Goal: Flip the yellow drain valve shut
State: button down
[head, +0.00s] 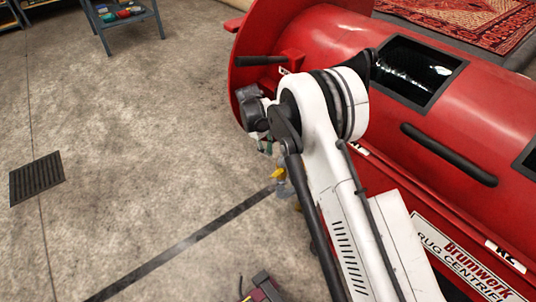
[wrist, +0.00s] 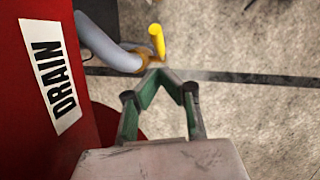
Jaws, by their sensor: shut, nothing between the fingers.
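The yellow drain valve handle (wrist: 157,40) stands up in the wrist view from a brass-coloured fitting (wrist: 148,62) at the end of a grey pipe (wrist: 103,44). It also shows as a small yellow piece (head: 277,174) beside my arm in the head view. My gripper (wrist: 157,73) is shut and empty, its green-padded fingers meeting at the tips. The tips appear just below the handle in the wrist view, close to the fitting; I cannot tell whether they touch it. In the head view my gripper is mostly hidden behind my wrist.
The red centrifuge drum (head: 330,40) fills the right side. A white DRAIN label (wrist: 50,75) is on its red wall, left of my gripper. A dark floor strip (head: 185,243) and a floor grate (head: 36,178) lie on open concrete. A blue-grey stand (head: 125,22) is at the back.

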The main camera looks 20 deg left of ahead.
jog(key=b, duration=0.3)
send_over(273, 174)
notch_tip(273, 174, down, 8)
jog(key=shift+w+a+r, duration=0.1)
